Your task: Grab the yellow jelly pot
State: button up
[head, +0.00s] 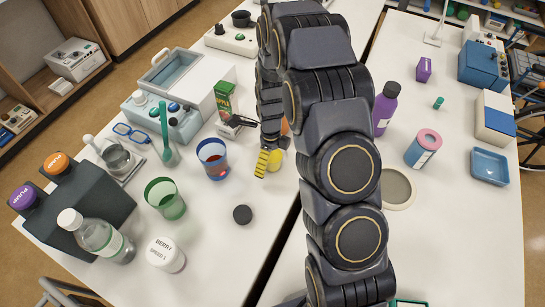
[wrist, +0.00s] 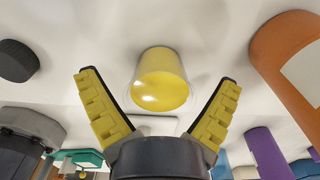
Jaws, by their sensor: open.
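The yellow jelly pot (wrist: 162,82) is a small clear cup with yellow contents, on the white table. In the wrist view it sits centrally between and just ahead of my open yellow-padded fingers (wrist: 158,90), with clear space on both sides and no visible contact. In the head view the pot (head: 275,161) is partly hidden beside my gripper (head: 264,161); one yellow finger shows to its left, and my arm covers the area to its right.
An orange container (wrist: 285,50) stands to the right in the wrist view. A black lid (head: 242,214) lies on the table towards the front. The table around the lid is clear.

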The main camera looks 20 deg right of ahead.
jog(key=c, duration=1.2)
jog(key=shift+o, duration=0.2)
